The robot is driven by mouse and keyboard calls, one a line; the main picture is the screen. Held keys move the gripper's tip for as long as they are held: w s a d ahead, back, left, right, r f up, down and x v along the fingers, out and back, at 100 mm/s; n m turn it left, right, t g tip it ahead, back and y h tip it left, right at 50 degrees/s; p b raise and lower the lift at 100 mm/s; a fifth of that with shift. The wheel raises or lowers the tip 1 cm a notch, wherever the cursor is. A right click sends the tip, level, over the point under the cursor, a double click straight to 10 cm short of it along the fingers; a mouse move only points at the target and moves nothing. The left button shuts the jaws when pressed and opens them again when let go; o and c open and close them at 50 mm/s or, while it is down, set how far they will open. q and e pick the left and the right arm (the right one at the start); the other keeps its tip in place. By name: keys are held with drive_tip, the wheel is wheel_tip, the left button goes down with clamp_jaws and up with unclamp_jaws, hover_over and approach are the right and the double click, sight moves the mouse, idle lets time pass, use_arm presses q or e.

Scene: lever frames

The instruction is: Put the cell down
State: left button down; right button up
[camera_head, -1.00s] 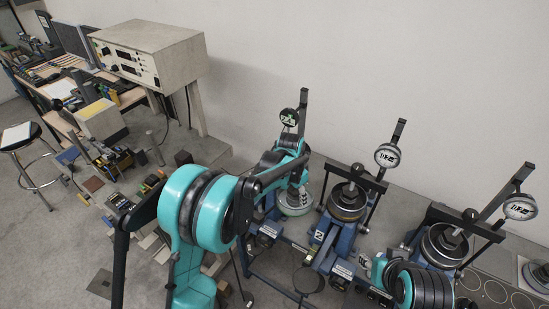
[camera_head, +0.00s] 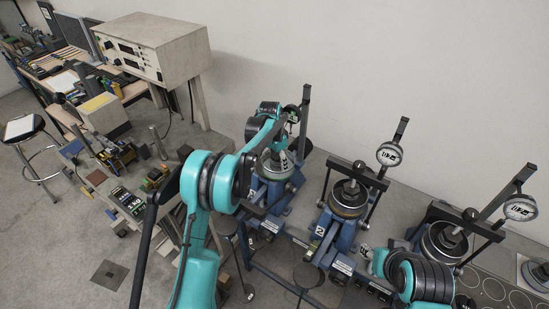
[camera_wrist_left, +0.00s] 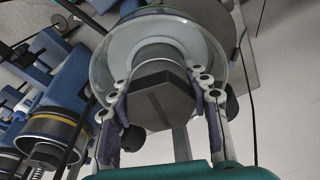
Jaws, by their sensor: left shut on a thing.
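The cell is a round dish with a pale glassy rim and a grey, many-sided block at its middle. It fills the middle of the left wrist view (camera_wrist_left: 165,98), and its rim shows in the head view (camera_head: 268,174). My left gripper (camera_wrist_left: 165,110) is shut on the grey block, with one pad at each side. In the head view the gripper (camera_head: 284,158) holds the cell over the blue body of the leftmost lever frame (camera_head: 273,196). I cannot tell whether the cell touches the frame. My right arm shows at the lower right, but its gripper is not clearly seen.
The middle lever frame (camera_head: 342,205) and right lever frame (camera_head: 440,245) each carry a dial gauge on an upright post. A white wall stands close behind. A cluttered bench (camera_head: 125,200) and an instrument box (camera_head: 152,48) are at the left.

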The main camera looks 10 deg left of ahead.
use_arm(q)
drive_tip(key=w+a, duration=0.2)
drive_tip(key=w, duration=0.1)
drive_tip(key=shift+a, duration=0.1)
drive_tip(key=shift+a+f, duration=0.1)
drive_tip(key=shift+f, duration=0.2)
drive_tip(key=shift+f+p, duration=0.3)
drive_tip(key=shift+f, duration=0.1)
drive_tip(key=shift+f, duration=0.15)
drive_tip(key=c, duration=0.7)
unclamp_jaws()
drive_tip(key=shift+s, duration=0.1)
drive_tip(key=shift+c, duration=0.2)
